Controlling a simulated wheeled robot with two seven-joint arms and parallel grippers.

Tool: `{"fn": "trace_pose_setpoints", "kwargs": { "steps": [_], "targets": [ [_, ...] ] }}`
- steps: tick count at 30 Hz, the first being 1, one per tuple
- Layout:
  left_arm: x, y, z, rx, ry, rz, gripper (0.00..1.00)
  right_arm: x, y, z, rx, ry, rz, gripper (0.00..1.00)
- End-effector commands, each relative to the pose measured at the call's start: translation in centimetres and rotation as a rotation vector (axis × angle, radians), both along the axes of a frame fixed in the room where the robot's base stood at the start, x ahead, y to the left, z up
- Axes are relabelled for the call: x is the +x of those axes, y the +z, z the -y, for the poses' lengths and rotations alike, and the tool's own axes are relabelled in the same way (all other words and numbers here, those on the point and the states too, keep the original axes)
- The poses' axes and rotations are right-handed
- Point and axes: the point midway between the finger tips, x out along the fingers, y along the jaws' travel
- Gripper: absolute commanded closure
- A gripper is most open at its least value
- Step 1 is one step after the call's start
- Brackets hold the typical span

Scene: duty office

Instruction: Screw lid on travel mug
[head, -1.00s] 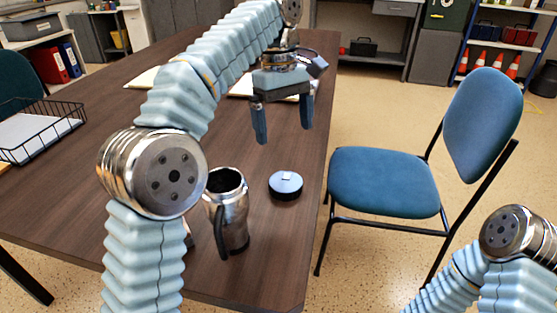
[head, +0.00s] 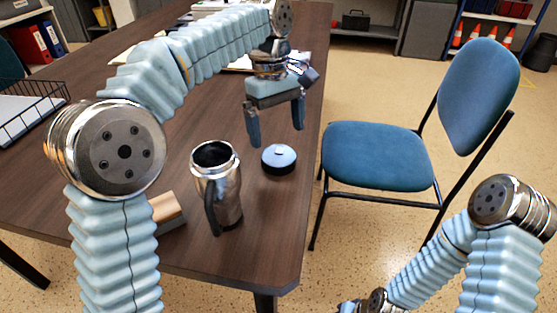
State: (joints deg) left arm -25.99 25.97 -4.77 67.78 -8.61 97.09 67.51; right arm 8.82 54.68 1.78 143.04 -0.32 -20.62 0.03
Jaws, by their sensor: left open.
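A silver travel mug (head: 229,190) with a black handle stands upright and open-topped on the brown table, near its front edge. Its round lid (head: 279,159), black-sided with a pale blue-grey top, lies on the table just right of and behind the mug, apart from it. My left gripper (head: 276,126) is open and empty, pointing down above the table, behind the lid. Part of my right arm shows at the lower right; its gripper is not in view.
A wooden-topped block (head: 166,207) sits left of the mug, partly hidden by my left arm. A wire tray (head: 30,112) with paper stands at the left. A blue chair (head: 377,157) stands right of the table. Papers lie at the table's back.

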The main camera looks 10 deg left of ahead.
Motion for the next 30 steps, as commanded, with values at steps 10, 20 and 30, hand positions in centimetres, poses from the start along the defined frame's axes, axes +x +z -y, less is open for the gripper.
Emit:
{"fn": "trace_pose_setpoints", "kwargs": {
  "steps": [10,20,30],
  "targets": [
    [-0.1,-0.7,0.1,0.000,0.000,0.000,0.00,0.0,-0.2,0.0,0.000,-0.001,0.000,0.58],
    [-0.6,-4.1,0.0,0.001,0.000,-0.002,0.00,0.0,-1.1,0.0,-0.001,-0.001,0.000,0.58],
    [-0.8,-5.9,0.3,0.000,0.000,0.000,0.00,0.0,-1.3,0.1,-0.002,-0.003,0.001,0.58]
  ]
}}
